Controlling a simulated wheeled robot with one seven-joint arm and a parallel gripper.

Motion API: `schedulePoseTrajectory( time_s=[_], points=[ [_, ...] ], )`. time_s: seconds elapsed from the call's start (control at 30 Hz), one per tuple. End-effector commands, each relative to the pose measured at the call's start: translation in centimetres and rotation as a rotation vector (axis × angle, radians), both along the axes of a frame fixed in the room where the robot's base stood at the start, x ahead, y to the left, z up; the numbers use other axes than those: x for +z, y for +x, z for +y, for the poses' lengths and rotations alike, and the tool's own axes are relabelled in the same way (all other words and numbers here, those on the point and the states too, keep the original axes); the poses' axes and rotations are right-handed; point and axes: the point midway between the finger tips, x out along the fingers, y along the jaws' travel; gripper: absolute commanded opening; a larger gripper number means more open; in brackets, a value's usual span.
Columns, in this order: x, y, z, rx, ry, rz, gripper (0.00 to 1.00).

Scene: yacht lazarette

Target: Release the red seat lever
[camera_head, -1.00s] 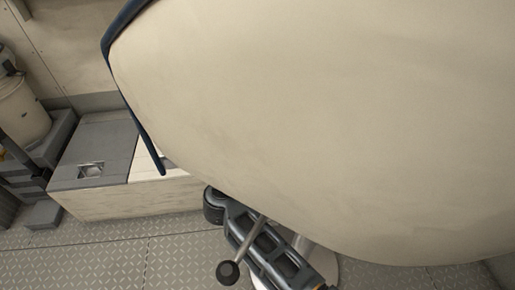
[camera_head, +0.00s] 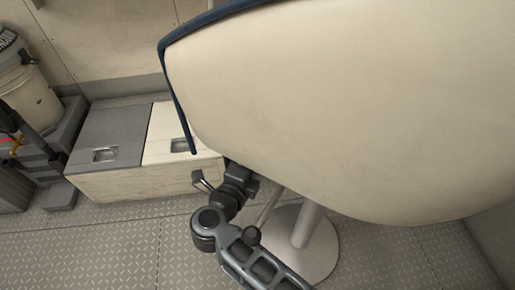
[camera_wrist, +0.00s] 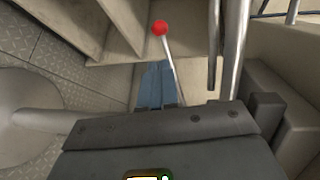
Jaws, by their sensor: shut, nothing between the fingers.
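The red ball knob (camera_wrist: 160,28) of the lever shows at the top middle of the wrist view. Its thin metal rod (camera_wrist: 168,62) slants down to the right from the knob. My gripper (camera_wrist: 157,66) is shut and empty, with its bluish fingers just left of the rod and their tips below the knob in the picture. I cannot tell whether they touch the rod. In the head view the large cream seat (camera_head: 340,110) with dark blue edging hides much of the space beneath it. No red knob shows there; my arm reaches in at the seat's lower left edge.
A round seat base with a metal post (camera_head: 308,225) stands beside my arm. A low locker (camera_head: 135,180) with two lids stands at left. Metal bars (camera_wrist: 234,50) rise right of the red-knobbed lever. Floor at lower left is clear.

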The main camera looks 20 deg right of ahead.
Motion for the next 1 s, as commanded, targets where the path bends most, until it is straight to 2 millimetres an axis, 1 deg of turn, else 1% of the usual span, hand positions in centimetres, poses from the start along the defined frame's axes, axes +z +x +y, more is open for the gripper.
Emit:
schedulePoseTrajectory(
  time_s=[0.17,0.7,0.77,0.87,0.97,1.0],
  points=[
    [0.2,-0.6,0.5,0.001,0.001,-0.001,0.00],
    [0.1,-0.7,0.3,0.001,-0.003,-0.001,0.00],
    [0.1,-1.0,-0.1,0.006,-0.016,-0.007,0.00],
    [0.1,-2.4,-1.7,0.025,-0.063,-0.026,0.00],
    [0.5,-4.7,-4.1,0.062,-0.148,-0.059,0.00],
    [0.8,-5.8,-5.1,0.081,-0.190,-0.071,0.00]
  ],
)
